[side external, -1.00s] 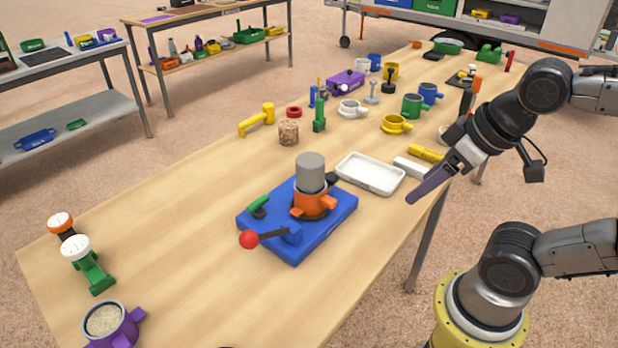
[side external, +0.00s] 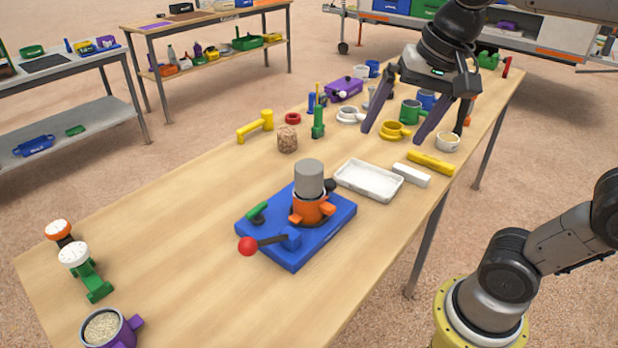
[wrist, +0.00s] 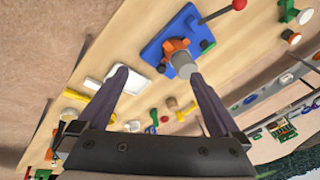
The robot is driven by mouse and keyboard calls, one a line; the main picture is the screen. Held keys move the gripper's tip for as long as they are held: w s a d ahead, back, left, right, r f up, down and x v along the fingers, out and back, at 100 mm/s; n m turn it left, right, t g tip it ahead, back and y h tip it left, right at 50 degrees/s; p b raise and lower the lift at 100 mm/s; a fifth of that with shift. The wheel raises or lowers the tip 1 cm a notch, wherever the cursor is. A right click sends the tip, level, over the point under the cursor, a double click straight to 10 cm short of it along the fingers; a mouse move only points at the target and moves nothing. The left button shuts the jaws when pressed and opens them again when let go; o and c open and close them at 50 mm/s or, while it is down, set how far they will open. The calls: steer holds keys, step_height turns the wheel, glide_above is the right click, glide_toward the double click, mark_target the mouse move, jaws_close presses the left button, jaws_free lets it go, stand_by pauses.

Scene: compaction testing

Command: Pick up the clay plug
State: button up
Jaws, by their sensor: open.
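A smooth grey cylinder (side external: 309,178), which looks like the clay plug, stands upright in an orange collar (side external: 312,209) on a blue base (side external: 335,226) with a red-knobbed lever. It also shows in the wrist view (wrist: 185,64). A brown speckled cylinder (side external: 288,139) stands alone behind it, so I cannot be fully sure which is the plug. My gripper (side external: 392,136) is open and empty, pointing down above the table's right part, to the right of and behind both cylinders. In the wrist view, the grey cylinder's end appears near the right fingertip.
A white tray (side external: 346,181), a white block (side external: 411,176) and a yellow bar (side external: 431,164) lie right of the blue base. Cups and tools crowd the table behind my gripper, including a yellow cup (side external: 391,136). The table's left middle (side external: 170,215) is clear.

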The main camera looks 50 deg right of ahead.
steer(key=w+r+m+g, duration=0.1)
steer(key=w+r+m, duration=0.15)
steer(key=w, duration=0.45)
steer(key=m+g, duration=0.2)
steer(key=m, duration=0.1)
glide_above(309, 166)
step_height(309, 166, down, 6)
steer(key=shift+n+g, duration=0.25)
steer(key=shift+g, duration=0.15)
steer(key=f, duration=0.8)
steer(key=shift+w+d+f, duration=0.1)
steer(key=shift+d+f, duration=0.15)
steer(key=shift+f, duration=0.15)
steer(key=shift+a+f, duration=0.15)
steer(key=shift+f, duration=1.4)
steer(key=shift+a+f, duration=0.1)
steer(key=shift+f, duration=1.45)
jaws_close()
